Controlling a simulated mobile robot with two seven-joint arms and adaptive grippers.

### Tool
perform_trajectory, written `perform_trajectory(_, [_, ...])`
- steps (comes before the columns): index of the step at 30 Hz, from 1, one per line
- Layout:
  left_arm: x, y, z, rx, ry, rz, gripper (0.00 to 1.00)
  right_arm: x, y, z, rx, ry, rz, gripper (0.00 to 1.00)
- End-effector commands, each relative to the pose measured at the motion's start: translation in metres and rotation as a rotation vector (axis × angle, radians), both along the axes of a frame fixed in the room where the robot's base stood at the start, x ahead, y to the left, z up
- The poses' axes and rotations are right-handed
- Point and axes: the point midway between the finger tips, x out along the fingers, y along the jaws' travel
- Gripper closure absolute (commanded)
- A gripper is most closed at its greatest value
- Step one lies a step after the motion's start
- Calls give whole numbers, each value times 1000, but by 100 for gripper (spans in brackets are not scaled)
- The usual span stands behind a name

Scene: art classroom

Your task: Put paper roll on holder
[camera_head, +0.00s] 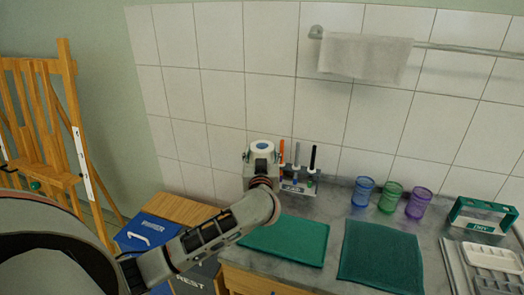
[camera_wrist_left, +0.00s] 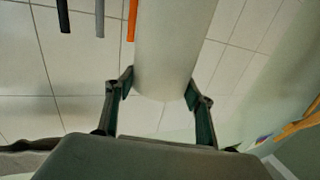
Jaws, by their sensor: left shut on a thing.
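The white paper roll (camera_head: 263,147), with a blue ring on its top end, stands upright in my left gripper (camera_head: 262,157) near the tiled wall. In the left wrist view the roll (camera_wrist_left: 172,45) is a pale cylinder between the two dark green finger pads of my left gripper (camera_wrist_left: 160,88), which is shut on it. My arm hides the roll's lower part in the head view, so I cannot tell whether it touches the counter. No empty paper roll holder can be clearly made out. My right gripper is not in view.
Right beside the roll, a rack (camera_head: 298,186) holds several upright pens. Blue, green and purple cups (camera_head: 390,197) stand further right. Green mats (camera_head: 380,255) lie on the grey counter (camera_head: 333,225). A wall rail (camera_head: 465,49) carries a white cloth (camera_head: 365,57). A wooden easel (camera_head: 70,120) stands left.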

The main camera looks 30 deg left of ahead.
Motion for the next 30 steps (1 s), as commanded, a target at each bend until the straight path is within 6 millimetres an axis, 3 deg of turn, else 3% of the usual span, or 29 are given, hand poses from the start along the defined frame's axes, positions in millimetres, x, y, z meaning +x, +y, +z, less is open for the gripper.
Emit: perform_trajectory(30, [0,0,-33,2,1,0,83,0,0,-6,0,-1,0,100])
